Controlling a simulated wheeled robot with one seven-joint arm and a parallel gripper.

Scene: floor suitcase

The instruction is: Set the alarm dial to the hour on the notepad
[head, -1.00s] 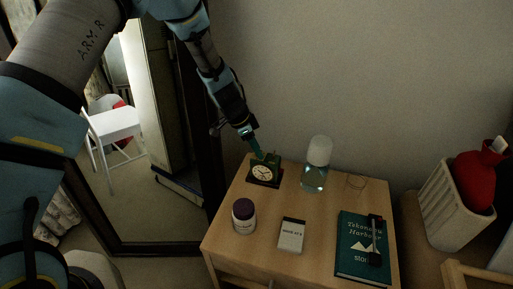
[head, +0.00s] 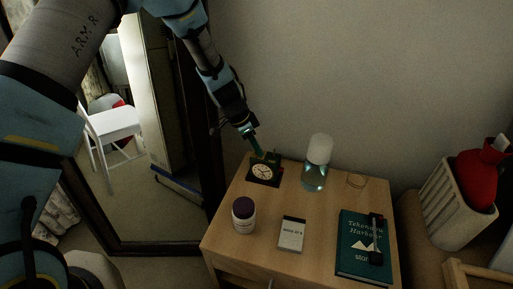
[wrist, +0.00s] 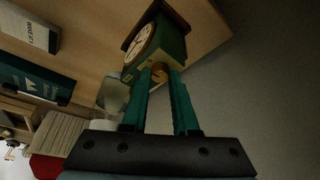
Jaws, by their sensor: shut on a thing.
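A small green alarm clock (head: 263,172) with a pale round face stands at the back left of the nightstand; its face also shows in the wrist view (wrist: 143,44). My gripper (head: 257,152) reaches down behind it. In the wrist view my gripper (wrist: 160,76) has its two green fingers shut on a brass knob, the dial (wrist: 159,72), on the clock's back. The notepad (head: 291,234) lies flat at the front middle of the nightstand. It has a dark top band and printed writing too small to read surely.
A mirror stands left; a wall is behind.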

